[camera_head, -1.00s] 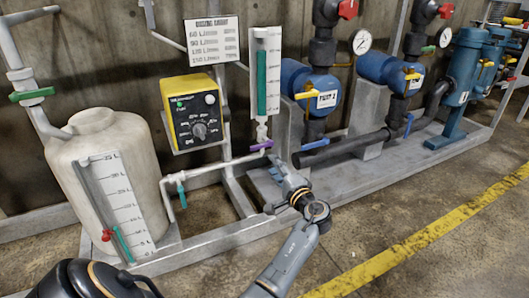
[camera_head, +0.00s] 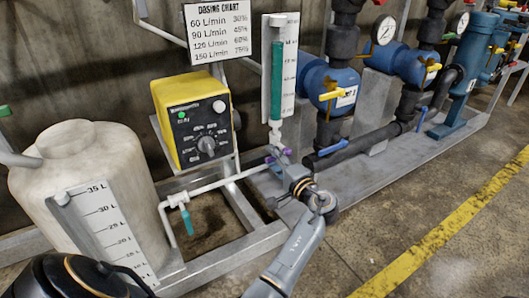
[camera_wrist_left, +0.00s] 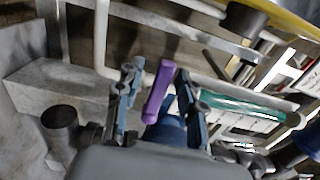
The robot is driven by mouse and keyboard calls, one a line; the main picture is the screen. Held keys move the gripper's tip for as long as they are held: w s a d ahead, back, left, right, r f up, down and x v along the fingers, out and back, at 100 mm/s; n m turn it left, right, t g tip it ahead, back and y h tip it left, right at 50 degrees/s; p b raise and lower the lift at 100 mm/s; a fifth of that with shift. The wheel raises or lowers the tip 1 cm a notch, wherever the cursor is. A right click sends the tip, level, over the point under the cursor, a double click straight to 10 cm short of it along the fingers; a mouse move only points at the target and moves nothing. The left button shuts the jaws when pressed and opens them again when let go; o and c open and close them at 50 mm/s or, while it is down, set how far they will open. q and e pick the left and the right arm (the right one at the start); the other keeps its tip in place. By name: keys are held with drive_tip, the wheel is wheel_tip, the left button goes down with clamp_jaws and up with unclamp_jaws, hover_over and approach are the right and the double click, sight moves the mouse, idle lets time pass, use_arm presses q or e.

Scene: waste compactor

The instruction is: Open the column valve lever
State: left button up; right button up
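The purple column valve lever (camera_wrist_left: 158,92) is in the left wrist view, between the two fingers of my left gripper (camera_wrist_left: 157,88). A gap shows on each side of it, so the fingers look open around it. In the head view, purple bits of the lever (camera_head: 287,152) show beside my left gripper (camera_head: 277,160), which hides the rest. The lever sits below the clear column (camera_head: 277,85) with green filling and a white scale plate. My right gripper is not in view.
A white pipe (camera_head: 215,184) with a teal valve lever (camera_head: 187,219) runs left of the gripper. A yellow dosing pump (camera_head: 187,95) and a white tank (camera_head: 85,160) stand left. Blue valves (camera_head: 330,85) and a black pipe (camera_head: 350,148) are right. Floor at right is clear.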

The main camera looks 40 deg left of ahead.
use_arm(q)
drive_tip(key=shift+w+a, duration=0.1)
clamp_jaws()
idle(0.4)
